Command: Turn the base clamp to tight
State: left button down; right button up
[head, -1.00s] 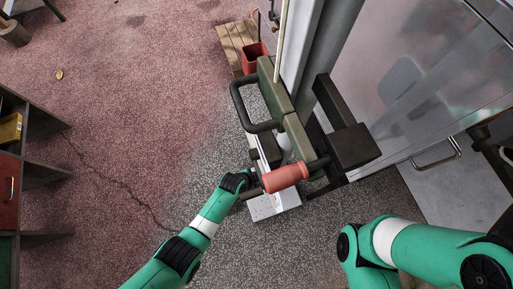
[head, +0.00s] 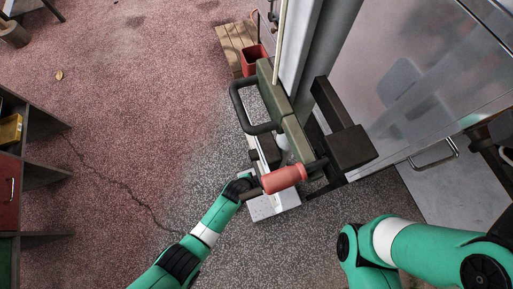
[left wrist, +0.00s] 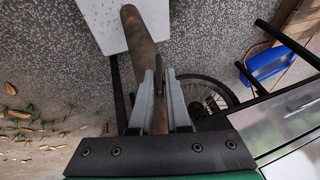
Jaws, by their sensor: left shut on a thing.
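The compressor cart's dark green body (head: 283,110) with its black looped handle (head: 240,105) stands in the middle of the head view. A red-pink cylinder (head: 284,179) sits at its near end, above a pale base plate (head: 272,207). My left gripper (head: 247,187) is at the plate's left edge, by a short dark bar (head: 252,194). In the left wrist view its jaws (left wrist: 160,75) are shut on a brown, rusty-looking bar (left wrist: 139,38), seemingly the base clamp's handle. The bar's far end lies over a pale plate (left wrist: 93,20). Any tight marking is not visible. My right gripper is out of view.
A large grey metal panel (head: 425,70) with a bar handle (head: 436,154) stands to the right. A red bucket (head: 254,60) and wooden boards (head: 236,45) lie behind the cart. Dark shelving (head: 40,170) is at far left. The floor between is clear.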

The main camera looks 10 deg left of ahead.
pick_arm(q)
jog(key=shift+s+d+f+t+y, duration=0.1)
jog(key=shift+s+f+t+y, duration=0.15)
jog(key=shift+t, duration=0.35)
jog(key=shift+m+t+y+b, duration=0.3)
jog(key=shift+t+y+b, duration=0.05)
jog(key=shift+t+b, duration=0.35)
jog(key=shift+m+t+y+b, duration=0.3)
jog(key=shift+t+y+b, duration=0.6)
jog(key=shift+b, duration=0.9)
jog(key=shift+t, duration=0.3)
jog(key=c, duration=1)
grip_release()
jog(key=shift+r, duration=0.1)
